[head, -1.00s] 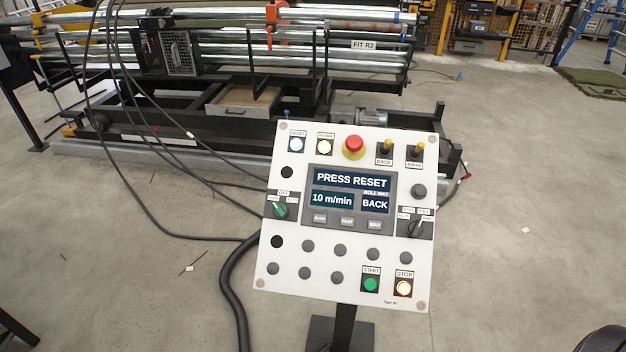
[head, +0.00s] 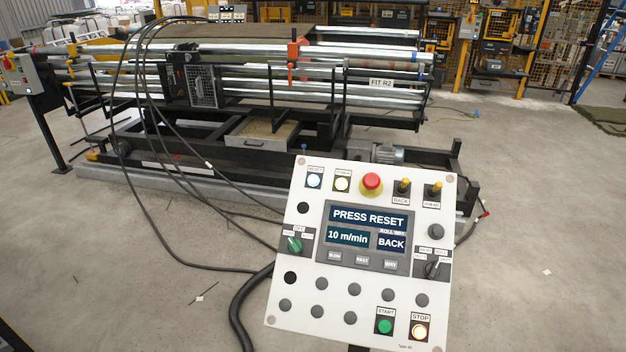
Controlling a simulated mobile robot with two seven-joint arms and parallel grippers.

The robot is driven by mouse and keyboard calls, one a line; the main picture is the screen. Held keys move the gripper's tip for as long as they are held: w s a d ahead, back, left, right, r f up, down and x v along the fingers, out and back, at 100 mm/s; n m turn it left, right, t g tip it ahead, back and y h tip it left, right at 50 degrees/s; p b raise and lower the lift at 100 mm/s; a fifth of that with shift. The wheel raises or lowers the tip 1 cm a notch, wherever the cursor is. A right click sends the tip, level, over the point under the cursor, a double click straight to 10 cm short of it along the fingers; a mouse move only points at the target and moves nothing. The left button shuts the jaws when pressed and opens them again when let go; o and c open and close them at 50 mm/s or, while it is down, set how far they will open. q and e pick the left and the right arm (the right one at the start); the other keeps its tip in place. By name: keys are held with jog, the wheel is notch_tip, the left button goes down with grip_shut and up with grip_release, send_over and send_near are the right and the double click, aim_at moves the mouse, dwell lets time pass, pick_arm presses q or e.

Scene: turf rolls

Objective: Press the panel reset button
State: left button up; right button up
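The control panel (head: 300,260) is a white, slightly tilted board in front of me. Its reset button (head: 314,181) is at the top left under a small label and glows pale blue-white. The panel screen (head: 368,216) reads "PRESS RESET", "10 m/min" and "BACK". Beside the reset button is a lit pale-yellow button (head: 342,184), then a red emergency stop knob (head: 371,184). Neither of my grippers shows in the head view.
A roller machine (head: 240,100) with metal bars stands behind the panel. Black cables (head: 150,150) run from it across the floor to the panel's left side. Concrete floor (head: 540,220) is open to the right. Yellow-framed equipment (head: 495,50) stands at the back.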

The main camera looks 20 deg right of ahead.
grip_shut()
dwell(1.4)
